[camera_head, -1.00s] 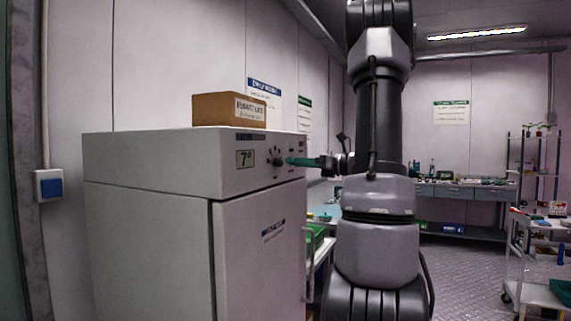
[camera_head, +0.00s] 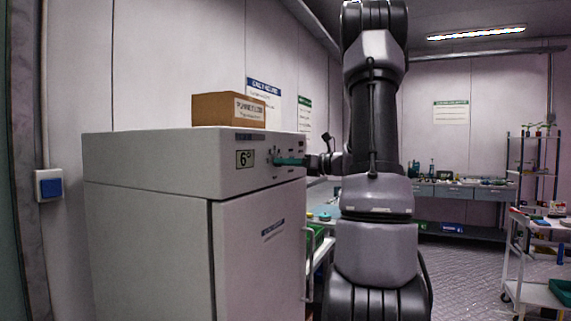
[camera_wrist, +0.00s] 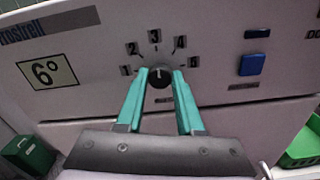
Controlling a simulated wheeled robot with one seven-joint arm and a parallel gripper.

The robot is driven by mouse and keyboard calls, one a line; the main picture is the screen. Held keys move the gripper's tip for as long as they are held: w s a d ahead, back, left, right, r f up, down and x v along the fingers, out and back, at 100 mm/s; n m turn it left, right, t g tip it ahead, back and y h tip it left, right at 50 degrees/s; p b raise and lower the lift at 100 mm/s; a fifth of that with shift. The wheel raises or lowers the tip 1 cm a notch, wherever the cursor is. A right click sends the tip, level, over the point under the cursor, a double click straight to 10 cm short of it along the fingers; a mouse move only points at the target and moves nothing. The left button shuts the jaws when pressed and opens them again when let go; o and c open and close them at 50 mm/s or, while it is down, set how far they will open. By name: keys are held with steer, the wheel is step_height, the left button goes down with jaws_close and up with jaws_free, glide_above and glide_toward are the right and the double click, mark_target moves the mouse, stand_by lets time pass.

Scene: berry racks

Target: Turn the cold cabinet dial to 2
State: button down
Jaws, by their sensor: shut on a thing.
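The cold cabinet (camera_head: 145,160) is a white box with a door below its control panel. Its black dial (camera_wrist: 160,72) sits in the middle of the wrist view, with marks 1 to 5 in an arc around it. A pale mark on the dial seems to point up, roughly towards 3, but it is small. In the head view my gripper (camera_head: 277,161) mostly hides the dial.
A blue button (camera_wrist: 251,65) is right of the dial. A cardboard box (camera_head: 215,108) sits on top of the cabinet. A green crate (camera_wrist: 304,148) is at the lower right in the wrist view. A wheeled cart (camera_head: 530,225) stands far right, with open floor before it.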

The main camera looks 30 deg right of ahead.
steer(key=shift+n, duration=3.8)
steer(key=c, duration=0.5)
jaws_free()
steer(key=shift+c, duration=0.2)
steer(key=shift+s, duration=0.1)
steer(key=v, duration=1)
steer(key=shift+s+d, duration=0.25)
